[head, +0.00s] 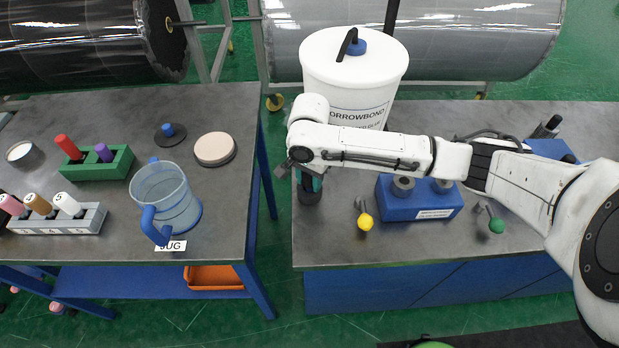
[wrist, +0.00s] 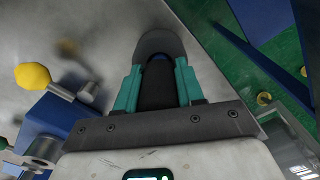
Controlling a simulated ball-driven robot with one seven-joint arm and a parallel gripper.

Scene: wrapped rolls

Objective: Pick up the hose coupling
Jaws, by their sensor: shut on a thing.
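My gripper (head: 309,181) is at the left end of the right-hand bench, pointing down. In the wrist view its two teal fingers (wrist: 158,80) are shut on a dark, round-sided piece, which I take to be the hose coupling (wrist: 157,92). A wider grey rounded part and a bit of blue show beyond the fingertips. In the head view the dark coupling (head: 309,196) shows just below the fingers, upright, close to the bench top. I cannot tell whether it touches the bench.
A blue labelled block (head: 418,205) with grey rings stands right of my gripper, with a yellow-knobbed piece (head: 365,221) and a green-knobbed piece (head: 496,225) nearby. A white drum (head: 352,80) stands behind. A gap separates the left table (head: 225,205), which holds a jug (head: 168,200).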

